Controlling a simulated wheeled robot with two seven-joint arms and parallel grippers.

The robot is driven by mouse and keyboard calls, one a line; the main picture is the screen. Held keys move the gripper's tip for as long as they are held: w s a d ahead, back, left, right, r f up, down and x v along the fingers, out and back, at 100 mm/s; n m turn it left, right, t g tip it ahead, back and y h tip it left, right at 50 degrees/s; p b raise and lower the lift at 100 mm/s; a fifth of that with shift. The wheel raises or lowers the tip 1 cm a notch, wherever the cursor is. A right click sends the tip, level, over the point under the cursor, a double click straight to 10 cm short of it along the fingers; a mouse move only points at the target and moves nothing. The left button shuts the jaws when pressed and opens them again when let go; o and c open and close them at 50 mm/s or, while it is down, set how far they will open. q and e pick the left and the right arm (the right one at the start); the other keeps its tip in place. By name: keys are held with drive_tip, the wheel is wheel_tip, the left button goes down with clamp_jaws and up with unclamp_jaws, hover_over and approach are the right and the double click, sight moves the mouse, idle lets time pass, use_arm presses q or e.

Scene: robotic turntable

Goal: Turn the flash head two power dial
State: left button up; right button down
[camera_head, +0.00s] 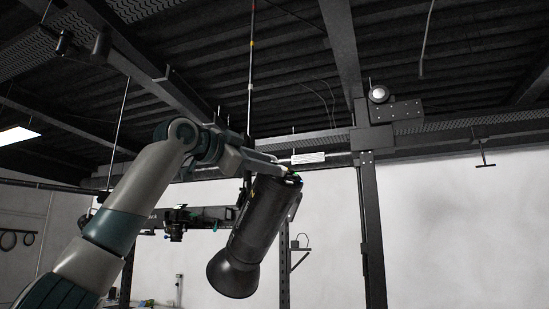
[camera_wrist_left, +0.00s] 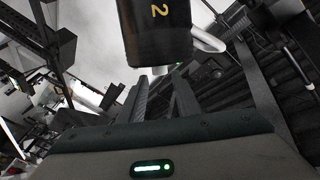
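The flash head two (camera_head: 254,225) is a black cylinder with a flared front, hanging tilted in the middle of the head view. Its rear end, with small coloured lights, faces up toward my left gripper (camera_head: 284,170). In the left wrist view its dark body (camera_wrist_left: 158,35) carries a yellow "2", and a small green glow shows at its lower edge. My left gripper (camera_wrist_left: 162,78) has its two fingers apart, with their tips close to that rear end. The power dial cannot be made out, and I cannot tell whether the fingers touch it. My right gripper is not in view.
A dark vertical post (camera_head: 370,230) stands right of the flash head. A horizontal rail with a small camera-like device (camera_head: 175,236) runs behind my arm. Ceiling beams and a hanging rod (camera_head: 251,70) are above. The white wall (camera_head: 450,230) side at right looks open.

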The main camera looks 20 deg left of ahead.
sight(274, 178)
use_arm(q)
drive_tip(key=shift+p+x, duration=0.6)
drive_tip(key=shift+x, duration=1.1)
clamp_jaws()
